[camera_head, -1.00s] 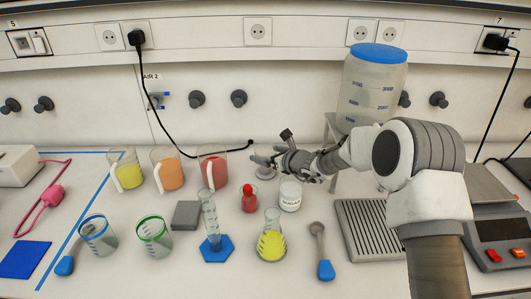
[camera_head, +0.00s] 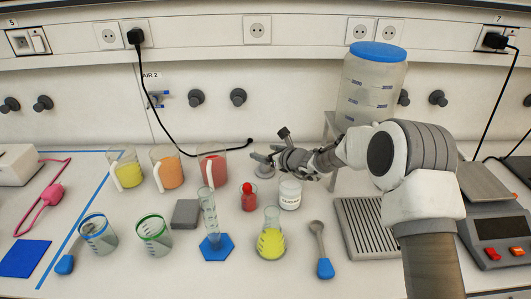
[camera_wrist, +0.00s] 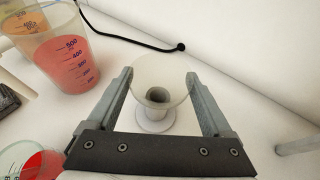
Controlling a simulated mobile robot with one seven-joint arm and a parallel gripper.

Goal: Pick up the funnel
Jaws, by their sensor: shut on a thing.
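The funnel (camera_wrist: 160,72) is a pale, translucent cone. In the wrist view it sits between the two fingers of my gripper (camera_wrist: 162,88), its wide mouth facing the camera and a grey round opening in its middle. A pale round base (camera_wrist: 154,122) shows below it; I cannot tell whether the funnel still touches a surface. The fingers are shut on the funnel's sides. In the head view my gripper (camera_head: 268,157) is behind the white sugar jar, and the funnel is mostly hidden by it.
A red juice beaker (camera_head: 212,167) stands just left of my gripper, with orange (camera_head: 172,175) and yellow (camera_head: 128,178) ones farther left. A large blue-lidded container (camera_head: 370,90) stands behind the arm.

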